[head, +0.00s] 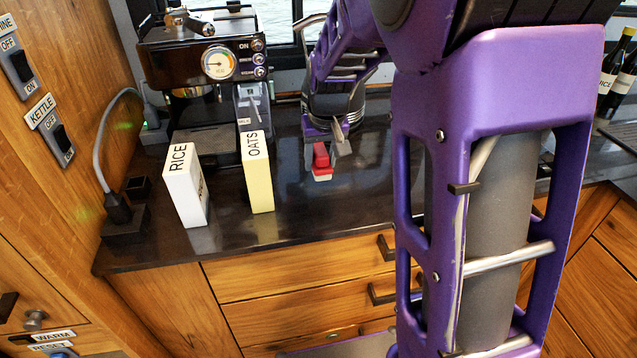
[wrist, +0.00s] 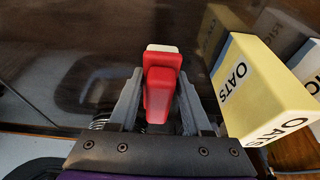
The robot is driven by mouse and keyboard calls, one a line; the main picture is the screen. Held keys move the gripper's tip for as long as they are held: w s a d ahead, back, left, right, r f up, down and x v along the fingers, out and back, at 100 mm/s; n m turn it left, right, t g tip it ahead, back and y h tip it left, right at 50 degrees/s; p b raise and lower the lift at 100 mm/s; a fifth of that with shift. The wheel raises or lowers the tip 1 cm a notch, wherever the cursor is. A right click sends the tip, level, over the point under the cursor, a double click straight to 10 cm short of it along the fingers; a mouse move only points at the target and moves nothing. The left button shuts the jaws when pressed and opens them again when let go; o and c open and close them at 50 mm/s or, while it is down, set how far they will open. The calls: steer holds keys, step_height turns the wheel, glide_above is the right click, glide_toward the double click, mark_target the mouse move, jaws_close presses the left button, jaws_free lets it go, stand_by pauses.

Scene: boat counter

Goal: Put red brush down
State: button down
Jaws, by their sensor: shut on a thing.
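The red brush (head: 321,158) has a red body and a pale bristle edge. It also shows in the wrist view (wrist: 160,85). My gripper (head: 325,150) is shut on the red brush, with one grey finger on each side of it. In the wrist view, my gripper (wrist: 158,100) holds it between the fingertips, pale end pointing away. The brush is at or just above the dark counter (head: 290,205); I cannot tell whether it touches.
A yellow OATS box (head: 258,180) stands close left of the brush in the head view, with a white RICE box (head: 186,187) farther left. A coffee machine (head: 200,60) stands behind. Dark bottles (head: 612,80) are at far right. The counter in front of the brush is clear.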

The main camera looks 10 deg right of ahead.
mark_target(319, 193)
steer(key=shift+f+b, duration=0.35)
steer(key=shift+f, duration=2.95)
steer(key=shift+f, duration=0.1)
steer(key=shift+c, duration=1.7)
jaws_free()
steer(key=p+v, duration=0.1)
steer(key=v, duration=1.1)
steer(key=shift+p, duration=0.3)
steer(key=shift+s, duration=0.1)
